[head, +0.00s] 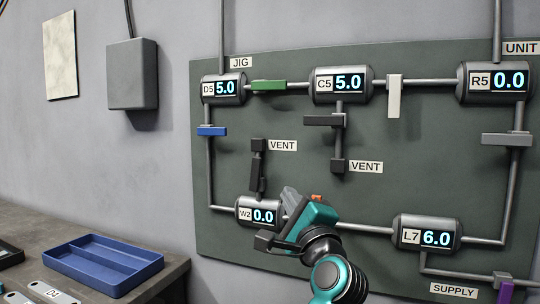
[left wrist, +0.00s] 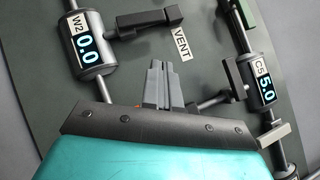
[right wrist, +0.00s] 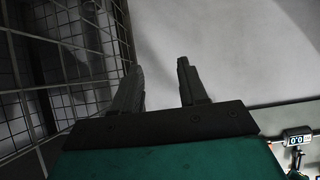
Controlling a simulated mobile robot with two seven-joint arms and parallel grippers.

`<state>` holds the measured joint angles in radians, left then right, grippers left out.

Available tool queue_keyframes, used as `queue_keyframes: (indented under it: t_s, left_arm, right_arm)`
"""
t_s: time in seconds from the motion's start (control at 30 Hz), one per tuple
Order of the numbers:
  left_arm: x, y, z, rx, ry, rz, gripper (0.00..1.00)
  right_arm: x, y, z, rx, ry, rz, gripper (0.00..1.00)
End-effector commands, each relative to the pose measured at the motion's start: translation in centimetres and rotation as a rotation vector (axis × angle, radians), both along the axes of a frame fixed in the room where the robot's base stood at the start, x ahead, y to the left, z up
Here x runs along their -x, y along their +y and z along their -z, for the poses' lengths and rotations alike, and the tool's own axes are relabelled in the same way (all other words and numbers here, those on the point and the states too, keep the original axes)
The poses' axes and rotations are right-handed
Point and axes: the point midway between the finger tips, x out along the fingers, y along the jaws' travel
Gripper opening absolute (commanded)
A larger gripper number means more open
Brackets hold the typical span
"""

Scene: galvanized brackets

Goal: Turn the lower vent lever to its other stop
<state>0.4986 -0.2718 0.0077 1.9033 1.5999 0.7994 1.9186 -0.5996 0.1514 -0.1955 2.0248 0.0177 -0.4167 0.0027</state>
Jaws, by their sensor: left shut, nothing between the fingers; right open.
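The lower vent lever (head: 257,171) is a black bar on the short pipe above the W2 drum (head: 258,210), which reads 0.0. It lies along the pipe, pointing up toward the dark cap by the VENT label (head: 283,145). It also shows in the left wrist view (left wrist: 150,22). My left gripper (head: 265,240) is in front of the board by W2, below the lever and apart from it. Its fingers (left wrist: 157,75) are shut and empty. My right gripper (right wrist: 157,72) is open and empty, away from the levers and outside the head view.
The other vent lever (head: 324,120), under the C5 drum, lies across its pipe. Blue (head: 212,131), green (head: 268,86), white (head: 394,96) and purple (head: 505,288) levers sit on other pipes. A blue tray (head: 103,264) rests on the bench. A wire mesh rack (right wrist: 65,75) stands near my right gripper.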

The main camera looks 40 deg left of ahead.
Motion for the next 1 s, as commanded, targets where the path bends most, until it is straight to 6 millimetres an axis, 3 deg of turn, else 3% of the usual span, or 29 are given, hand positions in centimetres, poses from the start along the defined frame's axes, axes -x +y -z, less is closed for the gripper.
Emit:
queue_keyframes:
  t_s: [0.03,0.1,0.3,0.47,0.67,1.0]
  left_arm:
    - [-0.5,-0.7,-2.1,0.073,-0.014,0.001,0.0]
    - [-0.8,-1.6,-2.5,0.167,-0.04,-0.01,0.0]
    - [-0.9,-3.3,-2.7,0.331,-0.098,-0.045,0.0]
    - [-1.1,-3.1,-2.5,0.36,-0.111,-0.056,0.0]
    - [-2.6,-0.4,-3.0,0.355,-0.112,-0.058,0.0]
    - [-5.9,5.9,-3.6,0.355,-0.111,-0.058,0.0]
  right_arm:
    - [0.3,-0.5,-2.3,0.007,0.007,0.008,0.43]
    - [0.7,-0.9,-3.2,0.015,0.012,0.015,0.43]
    - [1.2,-1.5,-4.2,0.026,0.019,0.029,0.43]
    - [1.3,-1.8,-4.1,0.029,0.019,0.034,0.43]
    - [1.3,-1.8,-4.8,0.03,0.017,0.035,0.43]
    - [1.4,-1.8,-6.5,0.033,0.019,0.031,0.43]
